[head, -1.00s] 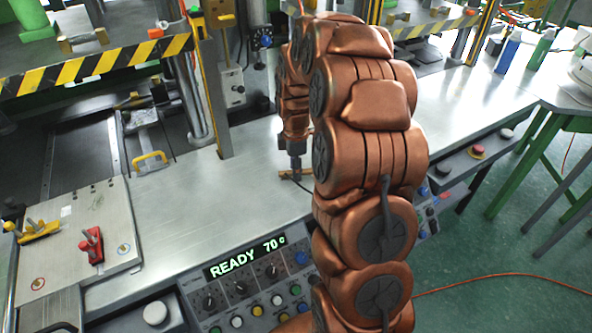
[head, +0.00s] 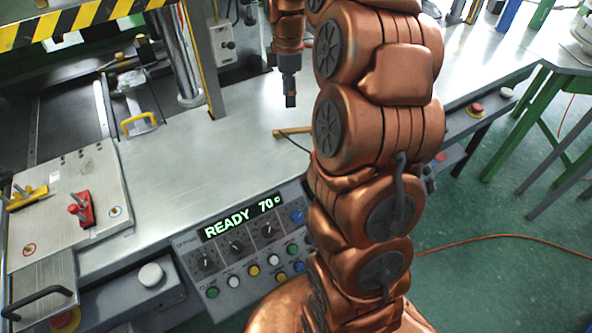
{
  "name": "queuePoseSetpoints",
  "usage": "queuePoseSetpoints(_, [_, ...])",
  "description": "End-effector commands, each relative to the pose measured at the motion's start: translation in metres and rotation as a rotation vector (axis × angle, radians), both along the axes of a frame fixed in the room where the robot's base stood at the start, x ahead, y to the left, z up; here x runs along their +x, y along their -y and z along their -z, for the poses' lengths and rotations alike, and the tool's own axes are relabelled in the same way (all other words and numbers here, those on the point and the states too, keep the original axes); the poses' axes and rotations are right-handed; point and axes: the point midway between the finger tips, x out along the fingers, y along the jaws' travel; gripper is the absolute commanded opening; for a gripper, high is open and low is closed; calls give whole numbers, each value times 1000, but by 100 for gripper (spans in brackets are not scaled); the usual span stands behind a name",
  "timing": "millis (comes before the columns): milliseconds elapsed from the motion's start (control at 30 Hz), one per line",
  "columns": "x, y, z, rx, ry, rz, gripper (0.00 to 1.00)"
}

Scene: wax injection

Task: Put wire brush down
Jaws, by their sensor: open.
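The wire brush (head: 291,131) lies on the bare metal bench top (head: 215,150). Its tan handle shows, and the rest runs behind my copper arm, so its far end is hidden. My gripper (head: 290,101) hangs above and behind the brush, pointing down and apart from it. It is open and holds nothing that I can see.
The control panel reading READY 70 c (head: 240,220) is on the bench front. At the left lies a metal mould plate (head: 70,210) with red and yellow clamps (head: 82,209). A striped press (head: 80,20) stands behind. The bench between the plate and brush is clear.

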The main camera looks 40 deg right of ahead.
Motion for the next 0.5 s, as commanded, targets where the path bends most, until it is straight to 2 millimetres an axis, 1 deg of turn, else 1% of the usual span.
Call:
queuePoseSetpoints(67, [-4, -8, -3, 1, 1, 13, 42])
queuePoseSetpoints(167, [-16, -28, -7, 6, -6, 59, 42])
queuePoseSetpoints(267, [-36, -55, -12, 10, -13, 132, 42])
queuePoseSetpoints(300, [-46, -67, -12, 13, -21, 167, 42])
queuePoseSetpoints(367, [-62, -83, -14, 14, -28, 219, 42])
queuePoseSetpoints(500, [-101, -117, -15, 8, -50, 349, 42])
